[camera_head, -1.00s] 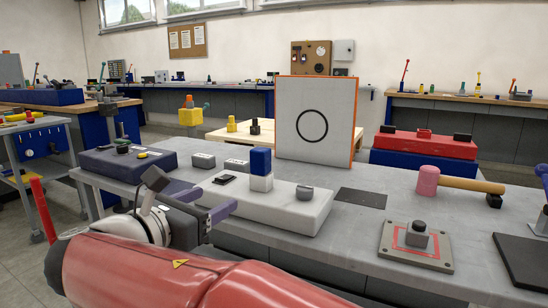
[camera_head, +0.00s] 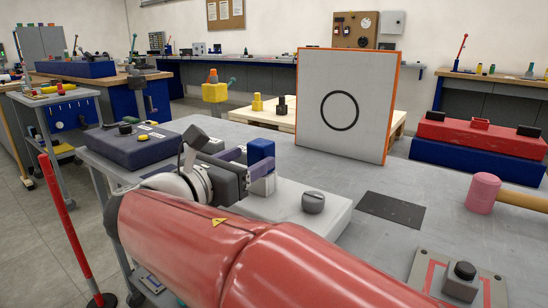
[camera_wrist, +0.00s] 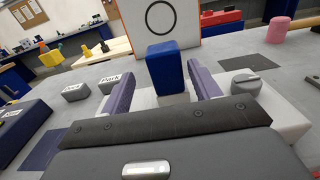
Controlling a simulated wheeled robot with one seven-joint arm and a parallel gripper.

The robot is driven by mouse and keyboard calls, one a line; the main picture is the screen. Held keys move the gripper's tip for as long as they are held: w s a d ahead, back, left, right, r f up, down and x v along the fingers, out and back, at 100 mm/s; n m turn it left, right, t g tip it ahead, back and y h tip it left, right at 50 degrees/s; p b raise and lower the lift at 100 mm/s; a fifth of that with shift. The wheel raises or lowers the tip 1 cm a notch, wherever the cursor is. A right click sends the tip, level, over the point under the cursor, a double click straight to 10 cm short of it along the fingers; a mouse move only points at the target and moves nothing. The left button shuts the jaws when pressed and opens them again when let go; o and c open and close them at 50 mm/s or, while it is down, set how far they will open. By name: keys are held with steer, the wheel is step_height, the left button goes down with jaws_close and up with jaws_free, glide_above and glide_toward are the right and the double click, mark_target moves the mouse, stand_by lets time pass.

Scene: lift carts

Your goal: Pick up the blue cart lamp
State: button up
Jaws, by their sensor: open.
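The blue cart lamp (camera_head: 261,149) is an upright blue block on a white block, standing on a pale flat housing (camera_head: 310,222) on the grey table. In the wrist view the lamp (camera_wrist: 163,66) stands straight ahead, with its white lower part partly showing. My gripper (camera_head: 254,162) is open, its purple fingers reaching toward the lamp at about its height. In the wrist view one finger of my gripper (camera_wrist: 159,76) shows on each side of the lamp. I cannot tell how far the fingertips reach past it. The fingers partly hide the lamp's lower part in the head view.
A grey knob (camera_head: 313,202) sits on the housing right of the lamp. Behind stands a white panel with a black circle (camera_head: 345,70). Labelled grey blocks (camera_wrist: 110,82) lie left of the gripper. A dark purple box (camera_head: 128,150) is farther left. A pink-headed mallet (camera_head: 482,193) lies right.

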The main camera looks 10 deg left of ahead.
mark_target(267, 148)
steer(key=x, duration=0.5)
steer(key=shift+d+r, duration=0.35)
steer(key=shift+d, duration=0.1)
steer(key=c, duration=1.2)
steer(key=shift+r, duration=0.1)
step_height(267, 148, up, 20)
steer(key=p, duration=0.2)
